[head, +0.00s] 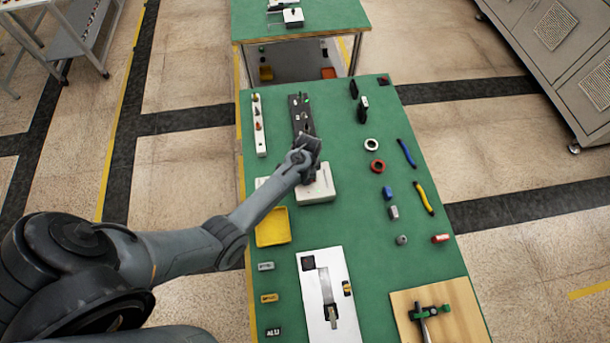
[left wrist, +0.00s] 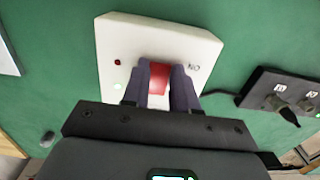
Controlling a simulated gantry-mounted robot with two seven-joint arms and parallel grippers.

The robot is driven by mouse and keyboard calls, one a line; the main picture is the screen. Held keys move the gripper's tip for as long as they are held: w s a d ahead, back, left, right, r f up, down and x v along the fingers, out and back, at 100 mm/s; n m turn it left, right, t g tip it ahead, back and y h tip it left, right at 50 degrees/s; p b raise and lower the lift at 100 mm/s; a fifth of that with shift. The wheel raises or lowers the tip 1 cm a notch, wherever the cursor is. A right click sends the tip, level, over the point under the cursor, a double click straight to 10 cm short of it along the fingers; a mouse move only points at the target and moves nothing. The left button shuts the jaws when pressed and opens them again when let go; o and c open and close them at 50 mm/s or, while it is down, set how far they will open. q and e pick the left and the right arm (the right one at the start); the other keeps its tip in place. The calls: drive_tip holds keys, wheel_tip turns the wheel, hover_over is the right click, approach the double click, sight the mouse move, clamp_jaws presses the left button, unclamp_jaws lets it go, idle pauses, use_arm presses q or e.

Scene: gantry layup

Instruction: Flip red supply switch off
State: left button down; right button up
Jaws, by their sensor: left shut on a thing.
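The white supply box (head: 318,190) stands on the green table, near its middle, with my left gripper (head: 311,166) over it in the head view. In the left wrist view the white box (left wrist: 120,35) carries a red switch (left wrist: 159,77). The two dark fingers of my left gripper (left wrist: 160,90) are on either side of the red switch and shut on it. A small dark red dot and a pale greenish-white dot show on the box, left of the switch. Lettering like "ON" is upside down to its right. The switch is hidden in the head view. My right gripper is not in view.
A black panel (head: 299,112) with knobs lies behind the box; it also shows in the left wrist view (left wrist: 285,95). A white strip (head: 258,135) and a yellow tray (head: 272,228) are at the left. Pliers, rings and small parts lie at the right.

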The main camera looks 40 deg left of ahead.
use_arm(q)
drive_tip(key=shift+w+r+g+y, duration=0.15)
drive_tip(key=shift+r+g+y, duration=0.05)
drive_tip(key=shift+g+y, duration=0.1)
drive_tip(key=shift+w+d+g+y, duration=0.2)
drive_tip(key=shift+g+y, duration=0.3)
drive_tip(key=shift+g, duration=0.2)
drive_tip(key=c, duration=0.9)
unclamp_jaws()
drive_tip(key=shift+f, duration=0.1)
drive_tip(key=p+v, duration=0.1)
drive_tip(key=v, duration=1)
drive_tip(key=shift+s, duration=0.1)
